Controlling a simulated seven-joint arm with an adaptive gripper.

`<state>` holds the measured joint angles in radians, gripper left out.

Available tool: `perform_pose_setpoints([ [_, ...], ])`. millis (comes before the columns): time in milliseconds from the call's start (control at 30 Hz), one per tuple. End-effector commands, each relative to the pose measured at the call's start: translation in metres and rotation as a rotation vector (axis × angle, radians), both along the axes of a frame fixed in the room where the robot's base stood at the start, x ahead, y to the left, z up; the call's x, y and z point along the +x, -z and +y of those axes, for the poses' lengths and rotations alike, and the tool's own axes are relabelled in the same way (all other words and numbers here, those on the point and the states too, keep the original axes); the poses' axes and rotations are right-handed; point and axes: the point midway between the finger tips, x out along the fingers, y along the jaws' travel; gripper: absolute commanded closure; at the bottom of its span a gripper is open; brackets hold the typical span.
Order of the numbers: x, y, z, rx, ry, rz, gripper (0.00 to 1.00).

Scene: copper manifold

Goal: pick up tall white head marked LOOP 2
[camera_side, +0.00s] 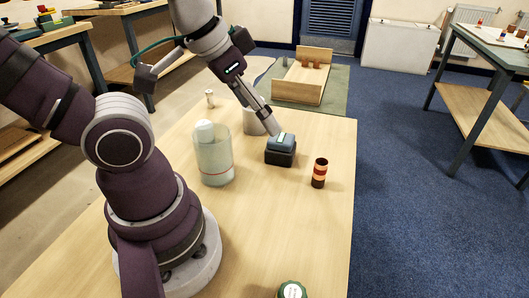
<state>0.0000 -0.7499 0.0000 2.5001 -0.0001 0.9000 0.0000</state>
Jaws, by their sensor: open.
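I cannot read LOOP 2 on anything here. A small white upright piece (210,98) stands near the far left table edge. A white rounded top (205,127) shows at the mouth of a clear cylinder with a red line (215,165). I cannot tell which, if either, is the tall white head. My gripper (273,130) is open and points down and to the right. Its tips are at or just above a dark block with a blue-grey top (281,150); contact cannot be told. The small white piece is apart from it, to the left.
A pale grey cylinder (250,124) stands behind my gripper, partly hidden. A green round piece with a white label (292,290) is at the front edge. The wooden table (260,225) is clear in the middle.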

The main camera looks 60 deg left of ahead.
Motion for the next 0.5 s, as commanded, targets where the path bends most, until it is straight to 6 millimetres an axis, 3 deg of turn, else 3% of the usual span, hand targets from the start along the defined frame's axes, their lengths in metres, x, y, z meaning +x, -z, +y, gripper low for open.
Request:
perform_pose_setpoints([
  [333,0.005,-0.002,0.004,0.016,0.03,0.015,0.19],
  [433,0.022,-0.006,0.022,0.073,0.148,0.067,0.19],
  [500,0.039,-0.006,0.048,0.133,0.28,0.114,0.19],
])
